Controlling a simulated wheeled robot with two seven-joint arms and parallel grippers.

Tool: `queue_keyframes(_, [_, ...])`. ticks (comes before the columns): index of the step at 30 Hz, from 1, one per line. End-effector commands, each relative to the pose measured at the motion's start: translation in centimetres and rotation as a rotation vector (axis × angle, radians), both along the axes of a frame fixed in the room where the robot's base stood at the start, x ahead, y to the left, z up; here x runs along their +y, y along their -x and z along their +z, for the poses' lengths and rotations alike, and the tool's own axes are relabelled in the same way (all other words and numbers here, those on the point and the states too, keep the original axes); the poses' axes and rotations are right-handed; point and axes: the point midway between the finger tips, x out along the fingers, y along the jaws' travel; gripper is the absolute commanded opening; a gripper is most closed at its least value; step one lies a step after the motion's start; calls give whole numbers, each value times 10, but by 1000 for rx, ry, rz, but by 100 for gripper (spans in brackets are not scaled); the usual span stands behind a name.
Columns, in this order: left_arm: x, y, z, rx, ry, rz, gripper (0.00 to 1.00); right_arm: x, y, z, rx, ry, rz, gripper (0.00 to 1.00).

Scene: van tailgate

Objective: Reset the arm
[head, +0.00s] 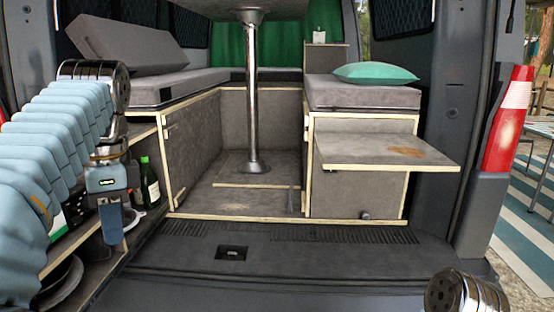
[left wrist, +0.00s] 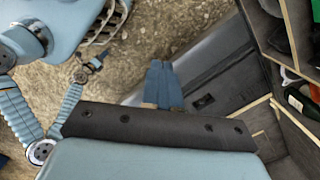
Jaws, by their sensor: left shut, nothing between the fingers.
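My left arm (head: 50,150) comes in from the left in the head view, bent at a silver joint and hanging over the open van tailgate. My left gripper (head: 111,222) points down beside the shelves on the left. Its blue fingers are together with nothing between them. The closed fingers also show in the left wrist view (left wrist: 163,86), over the grey van sill and gravel. Of my right arm, a silver joint (head: 465,292) shows at the bottom right of the head view. What looks like my right gripper (left wrist: 96,62) is small in the left wrist view; its opening is unclear.
Shelves (head: 62,245) with a green bottle (head: 149,183) are close by the left gripper. A fold-out board (head: 388,151) juts out at right. A metal post (head: 252,95) stands inside the van. The sill (head: 290,262) is clear.

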Motion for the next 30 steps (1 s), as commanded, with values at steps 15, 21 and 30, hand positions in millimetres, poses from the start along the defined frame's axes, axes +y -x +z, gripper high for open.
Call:
queue_keyframes(15, [77,-47,-76,-286,285,261,0,0,0,0,-1,0,0,43])
queue_keyframes(21, [82,-88,-161,-325,467,436,0,0,0,0,-1,0,0,43])
queue_keyframes(30, [-20,-113,-381,-158,678,780,0,0,0,0,-1,0,0,43])
